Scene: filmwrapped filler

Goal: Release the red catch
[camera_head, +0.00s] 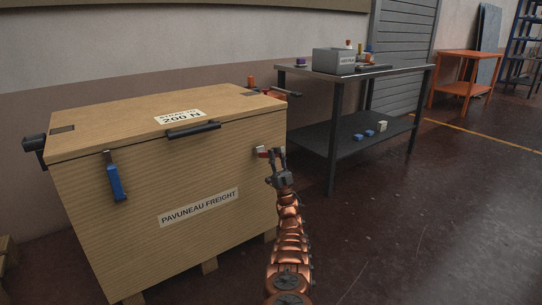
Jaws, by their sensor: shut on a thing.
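A large wooden crate (150,190) stands at the left with its lid (120,122) down. The red catch (263,152) is on the crate's front face, near its right edge and a little below the lid. My gripper (271,154) is at the catch, shut on it, with the fingers partly covering its right end. A blue catch (115,181) hangs on the front face at the left, slightly tilted. A dark handle (193,129) lies along the lid's front edge.
A grey metal table (400,70) stands behind at the right, with a grey bin (334,61) and small items on it. Blue and pale blocks lie on its lower shelf (345,143). An orange table (466,84) is farther back. The floor at the right front is clear.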

